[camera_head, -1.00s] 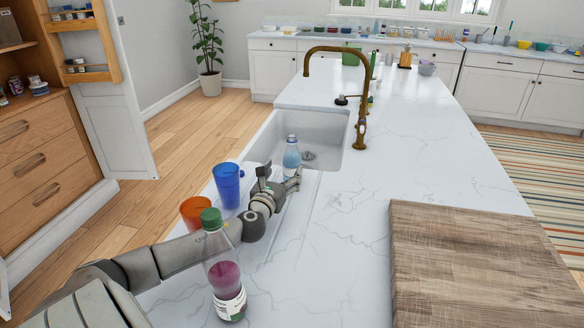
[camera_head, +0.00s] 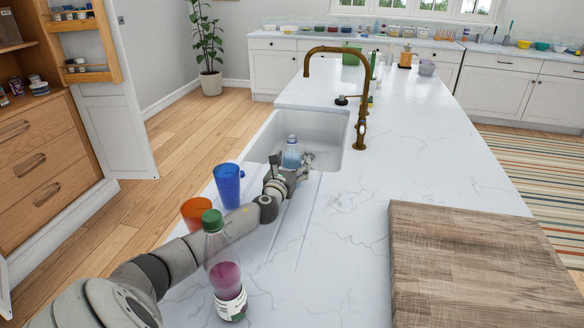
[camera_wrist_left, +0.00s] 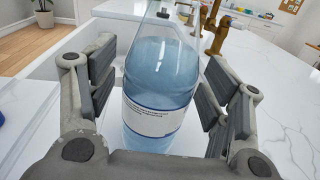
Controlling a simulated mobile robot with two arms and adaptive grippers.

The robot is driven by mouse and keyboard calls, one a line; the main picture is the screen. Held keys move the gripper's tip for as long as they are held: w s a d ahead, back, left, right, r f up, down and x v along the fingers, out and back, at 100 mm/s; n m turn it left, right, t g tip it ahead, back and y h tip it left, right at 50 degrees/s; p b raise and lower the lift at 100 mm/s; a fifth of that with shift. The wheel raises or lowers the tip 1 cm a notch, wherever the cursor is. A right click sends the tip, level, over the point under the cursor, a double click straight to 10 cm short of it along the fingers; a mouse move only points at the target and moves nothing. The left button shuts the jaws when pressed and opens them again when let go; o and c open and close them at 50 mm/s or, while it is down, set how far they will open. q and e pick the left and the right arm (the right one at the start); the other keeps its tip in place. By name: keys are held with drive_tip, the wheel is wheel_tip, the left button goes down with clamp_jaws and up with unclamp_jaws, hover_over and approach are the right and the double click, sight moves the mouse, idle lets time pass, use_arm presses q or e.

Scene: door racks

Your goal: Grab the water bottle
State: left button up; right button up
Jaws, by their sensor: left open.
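The water bottle (camera_head: 291,156) is clear and bluish and stands upright at the near edge of the sink in the head view. In the left wrist view the water bottle (camera_wrist_left: 158,85) fills the middle and has a white label with a blue edge. My left gripper (camera_head: 287,170) is open, with its fingers on either side of the bottle. In the left wrist view a gap shows between the bottle and the fingers of the left gripper (camera_wrist_left: 160,90). The bottle's lower part is hidden by the gripper in the head view. My right gripper is not in view.
A blue cup (camera_head: 228,186) and an orange cup (camera_head: 196,213) stand left of my left arm. A green-capped bottle (camera_head: 225,280) stands close to the arm. The sink (camera_head: 330,128), brass faucet (camera_head: 361,125) and wooden board (camera_head: 470,260) are nearby. The counter's middle is clear.

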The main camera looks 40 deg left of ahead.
sight(292, 137)
use_arm(q)
drive_tip(key=shift+c, duration=0.5)
drive_tip(key=c, duration=1.2)
drive_tip(key=shift+r+p, duration=0.3)
wheel_tip(292, 137, up, 9)
drive_tip(key=p, duration=0.9)
drive_tip(key=shift+r, duration=0.15)
drive_tip(key=shift+r, duration=0.1)
